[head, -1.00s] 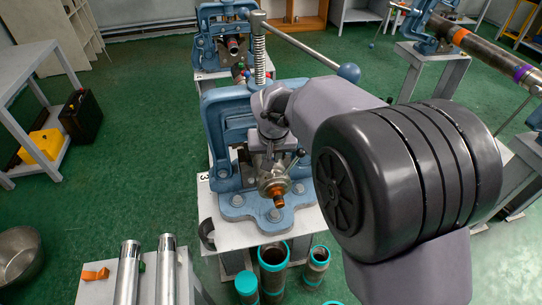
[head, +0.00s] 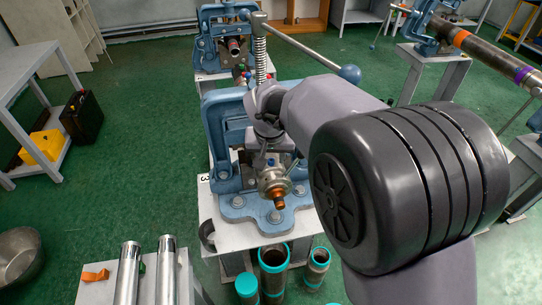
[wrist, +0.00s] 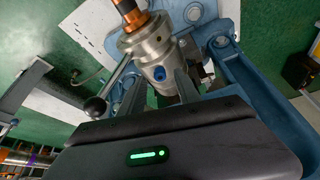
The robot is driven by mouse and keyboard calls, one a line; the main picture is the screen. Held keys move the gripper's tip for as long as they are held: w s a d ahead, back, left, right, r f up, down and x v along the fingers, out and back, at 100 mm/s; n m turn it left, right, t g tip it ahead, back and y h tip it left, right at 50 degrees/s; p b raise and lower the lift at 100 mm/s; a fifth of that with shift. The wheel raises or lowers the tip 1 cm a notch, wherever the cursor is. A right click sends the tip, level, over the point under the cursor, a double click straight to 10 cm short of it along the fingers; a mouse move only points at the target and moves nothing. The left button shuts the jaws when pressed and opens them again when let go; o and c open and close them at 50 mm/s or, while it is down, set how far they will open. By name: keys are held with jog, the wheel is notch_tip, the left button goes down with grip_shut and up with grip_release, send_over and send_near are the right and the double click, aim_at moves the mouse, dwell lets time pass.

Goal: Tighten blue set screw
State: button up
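The blue set screw (wrist: 158,74) sits in the side of a round steel fitting (wrist: 150,48), facing my wrist camera. The fitting also shows in the head view (head: 274,181), with a copper-coloured end (head: 279,203) pointing toward the front. It is held at the blue pipe vise (head: 226,150). My gripper (wrist: 157,86) is open, its two grey fingers apart on either side of the screw's line. I cannot tell whether they touch the fitting. In the head view, my gripper is above and behind the fitting, partly hidden by my wrist.
A lever with a black ball (wrist: 95,107) sticks out beside the fitting, close to my gripper. The vise's long handle ends in a blue ball (head: 349,74) near my arm. Teal-rimmed pipes (head: 272,258) stand in front, and steel tubes (head: 127,275) lie front left.

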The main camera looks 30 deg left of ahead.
jog(key=p+v, duration=0.4)
jog(key=v, duration=1.2)
jog(key=shift+p, duration=0.35)
jog(key=shift+s+d+r, duration=0.1)
